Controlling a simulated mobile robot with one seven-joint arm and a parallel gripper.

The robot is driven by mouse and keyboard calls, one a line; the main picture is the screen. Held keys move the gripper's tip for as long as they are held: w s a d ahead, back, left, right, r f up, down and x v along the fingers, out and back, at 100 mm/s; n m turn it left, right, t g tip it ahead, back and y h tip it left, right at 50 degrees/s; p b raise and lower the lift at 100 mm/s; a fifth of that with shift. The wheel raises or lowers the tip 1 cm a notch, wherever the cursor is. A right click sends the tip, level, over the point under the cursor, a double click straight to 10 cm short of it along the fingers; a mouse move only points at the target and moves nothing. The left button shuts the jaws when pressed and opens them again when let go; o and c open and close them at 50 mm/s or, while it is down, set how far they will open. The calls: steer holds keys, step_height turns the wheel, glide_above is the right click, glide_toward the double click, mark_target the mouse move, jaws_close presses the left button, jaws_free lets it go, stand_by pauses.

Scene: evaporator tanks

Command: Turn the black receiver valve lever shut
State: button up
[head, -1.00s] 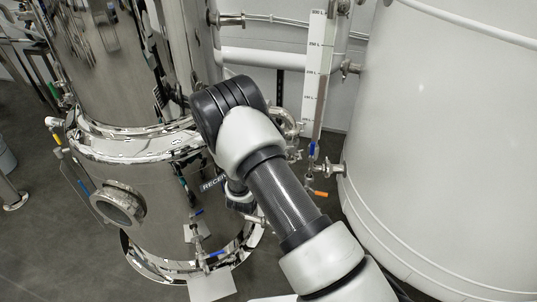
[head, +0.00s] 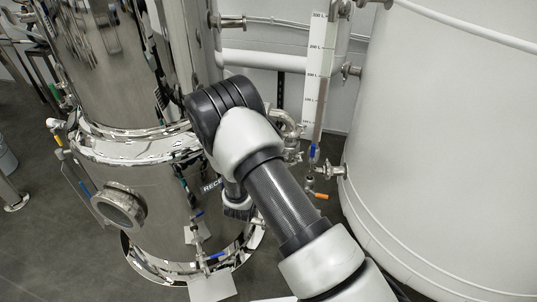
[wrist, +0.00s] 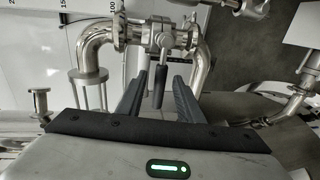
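The black lever (wrist: 159,88) hangs from a steel valve (wrist: 160,40) on a pipe run in the wrist view. My gripper (wrist: 158,90) is open. One finger is on each side of the lever, and a gap shows between the lever and both fingers. In the head view my gripper (head: 238,208) is a dark shape beside the shiny steel receiver tank (head: 160,215), mostly hidden by my arm. The lever cannot be made out in the head view.
Curved steel pipes (wrist: 95,52) flank the valve in the wrist view. A large white tank (head: 445,150) stands at right. A valve with a blue handle (head: 312,152) and an orange handle (head: 321,196) lie between the tanks. Grey floor (head: 55,255) shows at lower left.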

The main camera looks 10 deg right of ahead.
steer(key=p+v, duration=0.1)
steer(key=v, duration=1.4)
steer(key=shift+s+r+p, duration=0.15)
steer(key=shift+p, duration=0.15)
